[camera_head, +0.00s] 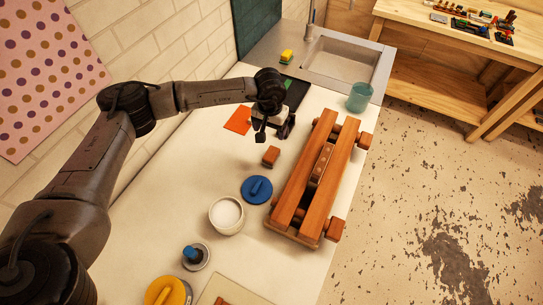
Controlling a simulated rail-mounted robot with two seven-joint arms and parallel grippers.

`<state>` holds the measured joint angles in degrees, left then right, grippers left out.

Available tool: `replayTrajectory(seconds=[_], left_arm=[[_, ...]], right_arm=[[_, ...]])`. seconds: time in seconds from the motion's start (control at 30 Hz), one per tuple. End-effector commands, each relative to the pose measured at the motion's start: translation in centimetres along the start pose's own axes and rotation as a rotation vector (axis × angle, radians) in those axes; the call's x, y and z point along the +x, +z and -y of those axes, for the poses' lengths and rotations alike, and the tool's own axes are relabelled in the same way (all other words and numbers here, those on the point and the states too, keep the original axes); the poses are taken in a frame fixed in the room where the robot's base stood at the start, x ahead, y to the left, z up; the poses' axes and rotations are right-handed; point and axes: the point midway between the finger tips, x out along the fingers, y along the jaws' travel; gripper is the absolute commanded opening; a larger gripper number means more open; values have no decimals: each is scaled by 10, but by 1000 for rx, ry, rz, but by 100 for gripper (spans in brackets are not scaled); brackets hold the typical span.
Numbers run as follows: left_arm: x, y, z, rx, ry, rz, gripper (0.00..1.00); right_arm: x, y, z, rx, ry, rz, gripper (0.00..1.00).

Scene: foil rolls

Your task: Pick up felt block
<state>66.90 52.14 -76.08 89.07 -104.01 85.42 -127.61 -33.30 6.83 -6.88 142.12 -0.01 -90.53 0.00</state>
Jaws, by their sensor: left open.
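A small reddish-brown block (271,156) lies on the white counter, left of the long wooden press. It may be the felt block; its material is too small to tell. My left gripper (272,134) is open, pointing down, and appears just beyond the block, apart from it. Nothing shows between its fingers. My right gripper is not in view.
The wooden press (305,187) stands along the right side of the counter (165,210). A blue handled disc (256,189), a white bowl (227,215) and a small jar (195,256) are nearer. An orange sheet (238,120) lies left of my gripper. A teal glass (360,97) stands near the sink (345,62).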

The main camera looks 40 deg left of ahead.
Motion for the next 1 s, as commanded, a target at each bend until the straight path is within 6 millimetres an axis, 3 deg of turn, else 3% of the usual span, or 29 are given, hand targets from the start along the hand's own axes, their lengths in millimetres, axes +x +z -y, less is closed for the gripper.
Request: replayTrajectory(seconds=[0.5,0.83,1.0], left_arm=[[73,0,-2,34,3,2,76],[91,0,-3,35,3,0,76],[114,0,-6,33,2,3,76]], right_arm=[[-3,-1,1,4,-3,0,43],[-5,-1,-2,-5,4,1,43],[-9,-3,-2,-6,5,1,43]])
